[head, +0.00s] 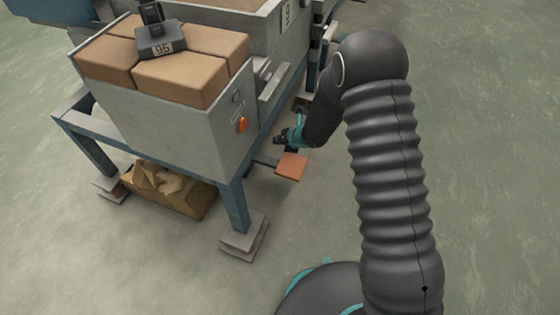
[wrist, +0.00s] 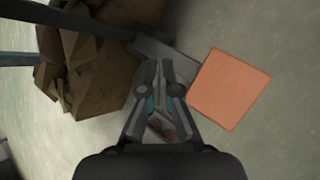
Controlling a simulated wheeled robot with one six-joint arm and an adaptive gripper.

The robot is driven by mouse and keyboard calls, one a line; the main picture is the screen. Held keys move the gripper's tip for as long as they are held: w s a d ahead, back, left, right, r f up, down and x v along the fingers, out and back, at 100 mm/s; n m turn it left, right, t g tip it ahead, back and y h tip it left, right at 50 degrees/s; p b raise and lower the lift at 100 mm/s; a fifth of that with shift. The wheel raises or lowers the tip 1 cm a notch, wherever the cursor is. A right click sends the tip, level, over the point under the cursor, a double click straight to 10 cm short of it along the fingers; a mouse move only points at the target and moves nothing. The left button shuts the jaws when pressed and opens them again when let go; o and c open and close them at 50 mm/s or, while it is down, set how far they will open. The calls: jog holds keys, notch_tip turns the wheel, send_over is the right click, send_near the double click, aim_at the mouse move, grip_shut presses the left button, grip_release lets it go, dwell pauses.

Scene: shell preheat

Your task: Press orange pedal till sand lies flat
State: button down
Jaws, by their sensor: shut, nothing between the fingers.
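The orange pedal (head: 291,166) is a flat square plate on a dark bar, sticking out from under the grey machine near the floor. In the wrist view the pedal (wrist: 231,89) lies right of my gripper (wrist: 159,66), whose fingers are together and empty. In the head view my gripper (head: 281,139) is above and just behind the pedal, close to the machine's side. The fingertips appear beside the plate; I cannot tell whether they touch anything.
A block marked 95 (head: 161,47) sits on the tan blocks. An orange button (head: 241,124) is on the box's side. A blue leg (head: 233,205) stands left of the pedal. The floor at right is clear.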

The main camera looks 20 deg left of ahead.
aim_at(280, 162)
jog(key=f+b, duration=0.2)
jog(key=f, duration=0.2)
jog(key=f+b, duration=0.2)
jog(key=f, duration=0.1)
jog(key=shift+d+f, duration=0.2)
jog(key=shift+f, duration=0.15)
jog(key=shift+f+b, duration=0.45)
jog(key=shift+b, duration=0.15)
jog(key=shift+f, duration=0.1)
dwell(0.7)
jog(key=shift+d+f+b, duration=0.1)
jog(key=shift+f+b, duration=0.2)
jog(key=shift+b, duration=0.4)
